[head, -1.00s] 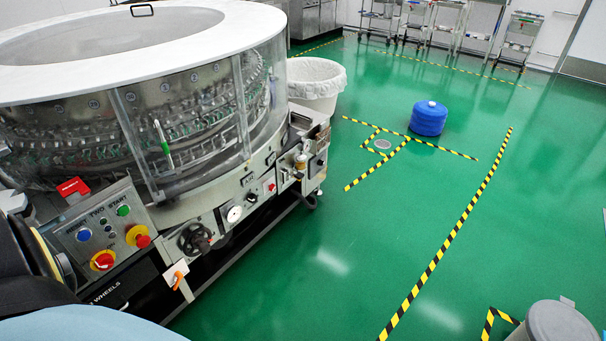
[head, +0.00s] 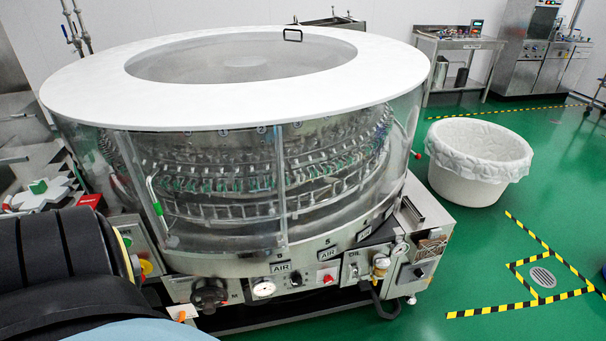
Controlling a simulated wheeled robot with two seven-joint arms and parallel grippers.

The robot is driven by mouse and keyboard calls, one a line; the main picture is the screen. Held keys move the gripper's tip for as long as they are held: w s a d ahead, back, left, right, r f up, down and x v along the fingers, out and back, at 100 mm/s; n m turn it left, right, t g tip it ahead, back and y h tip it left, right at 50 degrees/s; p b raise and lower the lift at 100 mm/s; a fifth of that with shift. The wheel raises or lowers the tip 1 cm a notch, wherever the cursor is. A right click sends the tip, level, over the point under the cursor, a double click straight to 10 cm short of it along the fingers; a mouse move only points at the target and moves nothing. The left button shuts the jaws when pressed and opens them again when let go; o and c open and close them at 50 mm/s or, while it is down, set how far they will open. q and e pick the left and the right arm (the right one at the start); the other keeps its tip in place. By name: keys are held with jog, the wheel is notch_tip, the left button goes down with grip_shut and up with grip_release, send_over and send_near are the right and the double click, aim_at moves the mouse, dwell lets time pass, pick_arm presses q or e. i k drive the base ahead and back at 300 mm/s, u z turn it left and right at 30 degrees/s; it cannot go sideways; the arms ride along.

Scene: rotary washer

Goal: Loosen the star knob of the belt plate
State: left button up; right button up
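The round rotary washer (head: 280,170) fills the middle of the head view, with a white ring top and clear side panels. A black lobed knob (head: 209,294) sits low on its front, left of a round gauge (head: 263,289). I cannot tell whether this is the star knob of the belt plate. I cannot make out a belt plate for certain. Neither of my grippers is in view.
A white lined tub (head: 478,160) stands on the floor right of the washer. A steel table (head: 460,44) and steel cabinets (head: 540,60) line the back wall. Green floor with striped tape (head: 520,308) is free at the right.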

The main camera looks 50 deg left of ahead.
aim_at(328, 279)
jog(key=u, duration=1.05)
jog(key=i, duration=1)
jog(key=u, duration=0.85)
